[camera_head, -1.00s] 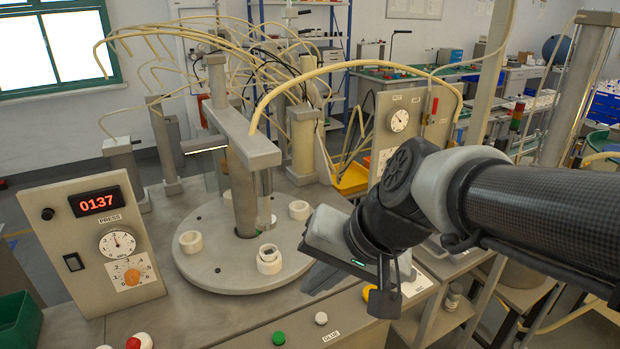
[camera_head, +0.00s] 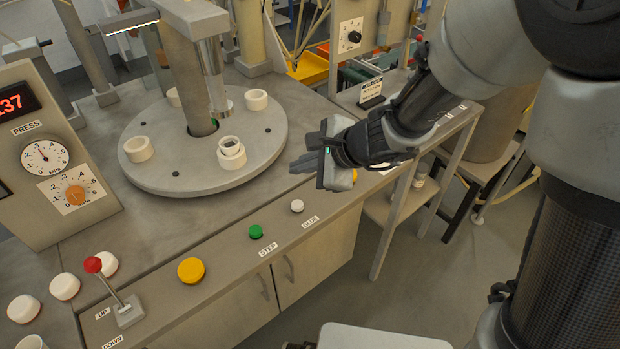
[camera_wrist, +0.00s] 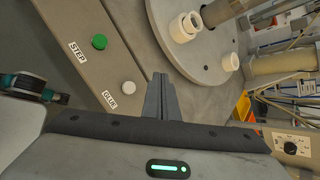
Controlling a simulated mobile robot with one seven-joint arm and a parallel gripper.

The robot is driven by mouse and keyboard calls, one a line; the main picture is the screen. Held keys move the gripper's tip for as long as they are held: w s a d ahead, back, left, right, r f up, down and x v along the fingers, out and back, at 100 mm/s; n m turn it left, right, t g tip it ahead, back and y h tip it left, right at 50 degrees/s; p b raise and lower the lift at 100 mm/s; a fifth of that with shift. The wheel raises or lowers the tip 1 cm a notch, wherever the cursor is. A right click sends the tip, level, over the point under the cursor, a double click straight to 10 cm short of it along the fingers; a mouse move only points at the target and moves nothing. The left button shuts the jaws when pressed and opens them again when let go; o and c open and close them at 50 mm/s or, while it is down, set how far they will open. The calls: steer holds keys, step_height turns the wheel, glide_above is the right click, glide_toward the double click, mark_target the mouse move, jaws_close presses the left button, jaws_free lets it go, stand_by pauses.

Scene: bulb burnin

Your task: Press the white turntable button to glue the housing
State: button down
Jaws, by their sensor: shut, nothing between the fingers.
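The small white button (camera_head: 297,206) sits on the bench's front ledge beside the GLUE label (camera_head: 310,222); it also shows in the wrist view (camera_wrist: 128,87). The green STEP button (camera_head: 256,231) is to its left. The turntable (camera_head: 190,178) is a round grey plate carrying several white ring housings. One housing (camera_head: 231,150) stands near its front edge, below the press column, with something inside it. My gripper (camera_head: 296,166) is shut and empty. It is above the bench, behind the white button in the head view and apart from it. In the wrist view the fingers (camera_wrist: 160,82) are together, right of the button.
A yellow button (camera_head: 191,270) and a red-knobbed lever (camera_head: 93,265) are further left on the ledge. The press panel (camera_head: 50,170) stands at the left. A small side table (camera_head: 440,140) is at the right. The ledge around the white button is clear.

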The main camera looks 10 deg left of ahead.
steer(key=b, duration=0.6)
glide_above(302, 206)
step_height(302, 206, down, 8)
steer(key=shift+r, duration=0.25)
steer(key=shift+f+b, duration=0.6)
steer(key=shift+b, duration=0.15)
steer(key=shift+s+f, duration=0.1)
steer(key=shift+f, duration=0.05)
stand_by(1.1)
steer(key=shift+f+b, duration=0.3)
steer(key=shift+b, duration=0.3)
steer(key=shift+f+b, duration=0.5)
steer(key=shift+b, duration=0.15)
stand_by(0.4)
steer(key=shift+r, duration=0.1)
steer(key=shift+r+p, duration=0.7)
steer(key=shift+r, duration=0.15)
